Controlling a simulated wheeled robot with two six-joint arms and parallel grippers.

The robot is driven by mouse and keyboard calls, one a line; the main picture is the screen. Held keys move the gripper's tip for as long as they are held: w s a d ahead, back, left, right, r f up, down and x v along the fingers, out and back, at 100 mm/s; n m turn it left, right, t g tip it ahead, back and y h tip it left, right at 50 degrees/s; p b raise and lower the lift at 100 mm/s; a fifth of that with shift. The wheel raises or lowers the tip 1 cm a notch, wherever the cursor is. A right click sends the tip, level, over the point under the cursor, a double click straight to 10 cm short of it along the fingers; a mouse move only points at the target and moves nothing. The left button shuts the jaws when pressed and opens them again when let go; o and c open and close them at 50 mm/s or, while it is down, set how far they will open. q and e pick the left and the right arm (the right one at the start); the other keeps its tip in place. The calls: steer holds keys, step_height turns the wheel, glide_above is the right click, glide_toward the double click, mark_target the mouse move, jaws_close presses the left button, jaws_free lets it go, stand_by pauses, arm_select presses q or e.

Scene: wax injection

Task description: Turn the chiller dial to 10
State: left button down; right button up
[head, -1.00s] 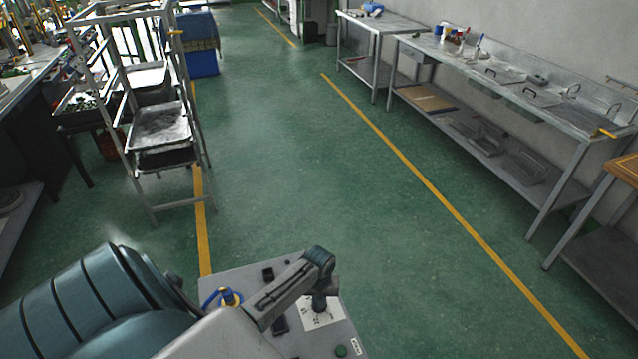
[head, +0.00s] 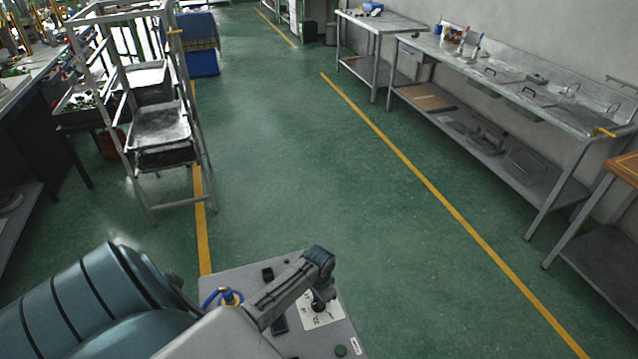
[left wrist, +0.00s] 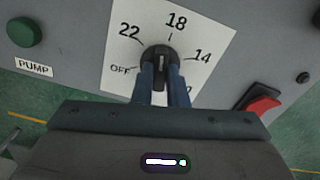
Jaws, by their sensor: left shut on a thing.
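The black chiller dial (left wrist: 160,60) sits on a white card (left wrist: 215,28) on the grey panel, in the left wrist view. The card reads OFF, 22, 18 and 14 around the dial; another number at lower right is mostly hidden by my gripper. My left gripper (left wrist: 163,78) is shut on the dial, one blue-grey finger on each side. The dial's grip bar stands nearly upright in this view; I cannot tell which number it points to. In the head view my left gripper (head: 320,297) covers the dial above the card (head: 322,316). My right gripper is out of view.
The panel holds a green PUMP button (left wrist: 24,32) and a red rocker switch (left wrist: 263,105). A blue and yellow fitting (head: 227,297) stands on the box top. A metal rack (head: 160,130) stands at left, steel benches (head: 520,90) at right. The green floor between is clear.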

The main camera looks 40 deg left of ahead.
arm_select(q)
steer(key=m, duration=0.7)
steer(key=shift+w+r, duration=0.1)
steer(key=shift+r, duration=0.05)
steer(key=m, duration=0.7)
steer(key=shift+m, duration=0.3)
steer(key=m, duration=0.6)
steer(key=shift+a, duration=0.1)
steer(key=m, duration=0.6)
steer(key=shift+r, duration=0.1)
steer(key=shift+w, duration=0.1)
steer(key=c, duration=1.6)
jaws_free()
steer(key=shift+o, duration=0.8)
steer(key=shift+s+b, duration=0.2)
steer(key=shift+b, duration=0.1)
